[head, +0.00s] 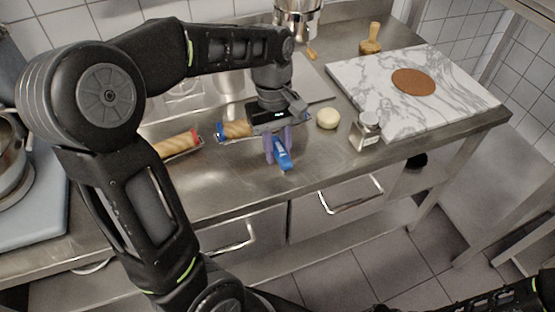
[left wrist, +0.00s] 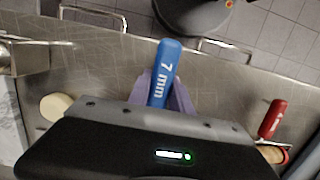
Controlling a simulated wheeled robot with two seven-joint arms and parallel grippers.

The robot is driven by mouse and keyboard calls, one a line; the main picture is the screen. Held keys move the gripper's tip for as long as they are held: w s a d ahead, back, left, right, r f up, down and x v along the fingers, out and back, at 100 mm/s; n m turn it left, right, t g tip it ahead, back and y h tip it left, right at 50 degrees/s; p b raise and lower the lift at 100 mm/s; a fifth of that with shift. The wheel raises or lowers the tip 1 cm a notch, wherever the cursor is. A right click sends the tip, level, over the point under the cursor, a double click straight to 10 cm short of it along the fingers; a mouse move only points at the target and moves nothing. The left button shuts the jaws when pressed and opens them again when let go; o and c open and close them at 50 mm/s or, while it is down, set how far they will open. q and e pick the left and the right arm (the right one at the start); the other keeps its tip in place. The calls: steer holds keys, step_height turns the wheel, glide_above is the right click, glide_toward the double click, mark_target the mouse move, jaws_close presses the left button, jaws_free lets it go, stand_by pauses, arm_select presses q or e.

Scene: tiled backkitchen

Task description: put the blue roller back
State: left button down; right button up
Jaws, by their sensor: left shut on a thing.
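The blue roller has a blue handle (head: 282,154) and a wooden barrel (head: 236,129) with a blue end. In the left wrist view the blue handle (left wrist: 165,72) reads "7 mm". My left gripper (head: 278,146) is shut on the handle, with its purple fingers on either side. The barrel lies to the left of the gripper, partly hidden behind it. I cannot tell whether the roller touches the steel counter (head: 235,178). My right gripper is not in view.
A roller with a red end (head: 178,145) lies to the left; its red handle (left wrist: 271,119) shows in the wrist view. Beyond is a marble board (head: 455,92) with a brown disc (head: 413,82).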

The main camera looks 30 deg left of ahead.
arm_select(q)
steer(key=shift+f, duration=0.3)
step_height(320, 180, down, 3)
steer(key=shift+f, duration=0.35)
steer(key=shift+f, duration=0.2)
steer(key=c, duration=1.2)
jaws_free()
steer(key=shift+o, duration=0.2)
steer(key=shift+r, duration=0.1)
